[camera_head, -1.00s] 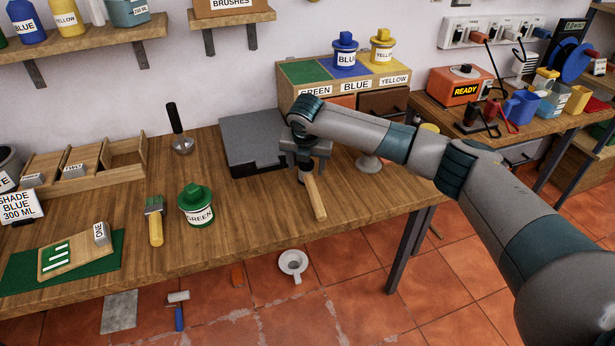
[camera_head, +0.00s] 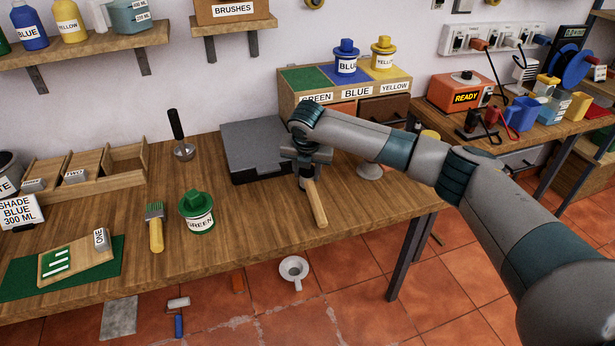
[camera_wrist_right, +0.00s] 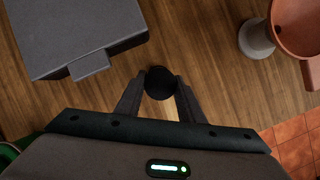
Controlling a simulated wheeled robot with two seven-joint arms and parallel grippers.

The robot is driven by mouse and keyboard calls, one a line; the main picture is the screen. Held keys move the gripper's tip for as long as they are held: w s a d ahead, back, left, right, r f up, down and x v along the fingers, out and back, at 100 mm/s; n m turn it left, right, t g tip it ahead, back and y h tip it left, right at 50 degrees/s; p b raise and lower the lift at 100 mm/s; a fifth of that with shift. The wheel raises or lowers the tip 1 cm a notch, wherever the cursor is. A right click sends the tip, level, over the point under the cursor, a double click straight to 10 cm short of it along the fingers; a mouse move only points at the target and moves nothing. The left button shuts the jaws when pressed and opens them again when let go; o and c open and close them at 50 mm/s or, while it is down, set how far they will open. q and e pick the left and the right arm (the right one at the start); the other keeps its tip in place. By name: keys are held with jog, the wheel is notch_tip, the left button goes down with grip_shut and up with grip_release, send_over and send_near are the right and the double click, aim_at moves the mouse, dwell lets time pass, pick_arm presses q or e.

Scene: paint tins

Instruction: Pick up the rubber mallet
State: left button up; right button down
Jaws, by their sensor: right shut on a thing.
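The rubber mallet shows its pale wooden handle (camera_head: 316,204) on the wooden workbench, pointing toward the front edge. Its dark head is mostly hidden under my right gripper (camera_head: 306,172) in the head view. In the right wrist view the dark round mallet head (camera_wrist_right: 160,83) sits between the two fingertips of my right gripper (camera_wrist_right: 159,92), which is shut on it. I cannot tell whether the mallet is clear of the bench. My left gripper is not in view.
A grey flat box (camera_head: 254,148) stands close left of my right gripper. A green paint tin (camera_head: 197,216) and a yellow-handled brush (camera_head: 156,230) are further left. A colour-marked cabinet (camera_head: 345,92) stands behind. The bench in front of the grey box is clear.

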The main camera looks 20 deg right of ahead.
jog(key=shift+r, duration=0.55)
jog(key=r, duration=0.1)
jog(key=r+b, duration=0.1)
jog(key=r, duration=0.1)
jog(key=shift+d+r, duration=0.15)
jog(key=shift+d, duration=0.15)
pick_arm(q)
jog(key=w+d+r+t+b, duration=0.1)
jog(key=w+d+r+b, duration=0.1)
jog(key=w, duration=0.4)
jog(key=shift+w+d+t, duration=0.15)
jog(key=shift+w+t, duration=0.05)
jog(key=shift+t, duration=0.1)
pick_arm(e)
jog(key=s+d+r, duration=0.5)
jog(key=d+r, duration=0.1)
jog(key=d, duration=0.4)
jog(key=shift+r, duration=0.35)
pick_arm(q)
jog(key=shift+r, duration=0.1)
